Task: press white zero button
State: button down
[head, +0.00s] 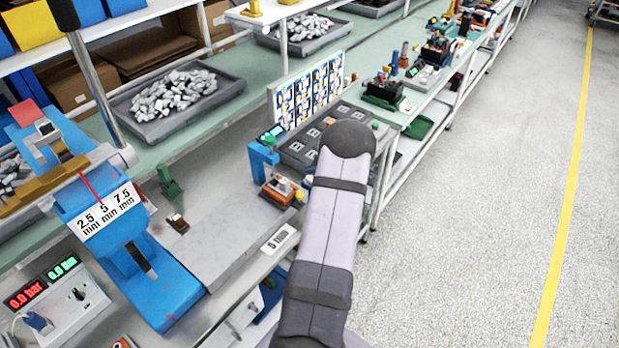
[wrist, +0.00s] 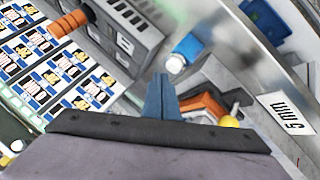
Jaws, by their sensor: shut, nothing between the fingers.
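In the wrist view my gripper (wrist: 160,80) shows as shut blue-grey fingers with nothing between them. In the head view my arm reaches over the bench and hides the gripper. A blue stand with a small display (head: 262,155) stands left of the arm.
An orange part (wrist: 203,104) with a yellow knob lies right of the fingers. A "5 mm" label (head: 279,239) is on the bench edge. A label board (head: 308,88) and dark trays stand behind. A blue press (head: 125,245) is at the left.

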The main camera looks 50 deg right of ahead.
jog(key=shift+f, duration=0.1)
jog(key=shift+f, duration=0.3)
jog(key=shift+f+b, duration=0.4)
jog(key=shift+f, duration=0.15)
dwell(0.9)
jog(key=shift+r, duration=0.1)
jog(key=shift+r+p, duration=0.85)
jog(key=shift+p, duration=0.2)
notch_tip(320, 180, up, 5)
jog(key=p, duration=0.5)
jog(key=shift+d, duration=0.1)
dwell(0.8)
